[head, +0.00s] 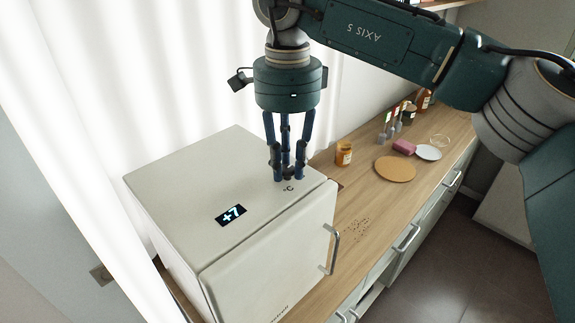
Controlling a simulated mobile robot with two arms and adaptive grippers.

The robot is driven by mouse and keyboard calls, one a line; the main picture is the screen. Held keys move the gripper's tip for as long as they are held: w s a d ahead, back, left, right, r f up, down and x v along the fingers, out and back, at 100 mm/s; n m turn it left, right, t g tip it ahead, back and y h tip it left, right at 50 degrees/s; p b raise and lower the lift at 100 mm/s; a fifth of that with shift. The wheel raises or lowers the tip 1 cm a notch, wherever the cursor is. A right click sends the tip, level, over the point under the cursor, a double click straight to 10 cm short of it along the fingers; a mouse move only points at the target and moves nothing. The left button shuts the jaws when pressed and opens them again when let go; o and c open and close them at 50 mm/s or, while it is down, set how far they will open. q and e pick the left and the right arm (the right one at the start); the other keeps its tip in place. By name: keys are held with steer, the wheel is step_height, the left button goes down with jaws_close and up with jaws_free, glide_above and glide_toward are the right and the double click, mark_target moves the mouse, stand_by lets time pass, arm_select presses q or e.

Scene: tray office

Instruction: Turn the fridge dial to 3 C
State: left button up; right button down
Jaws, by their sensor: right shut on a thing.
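A white fridge (195,180) stands on the wooden counter at the lower left, its door closed. The display (231,215) on its top reads "+7". A "°C" mark (288,188) is printed near the top's right corner. My right gripper (287,176) points straight down at the fridge top beside this mark. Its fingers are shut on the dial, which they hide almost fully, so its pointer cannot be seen. My left gripper is not in view.
On the counter (345,205) stand an amber jar (343,153), a round cork mat (395,169), a pink block (404,146) and a white saucer (428,152). Dark crumbs (356,229) lie near the fridge door handle (332,250). A white curtain hangs behind the fridge.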

mark_target(288, 168)
steer(key=m+b, duration=0.1)
steer(key=m, duration=0.3)
steer(key=shift+w+r, duration=0.1)
steer(key=shift+m+b, duration=0.35)
steer(key=shift+m, duration=1.35)
steer(key=shift+r, duration=0.1)
steer(key=c, duration=1.5)
jaws_free()
steer(key=shift+c, duration=0.2)
step_height(288, 168, up, 12)
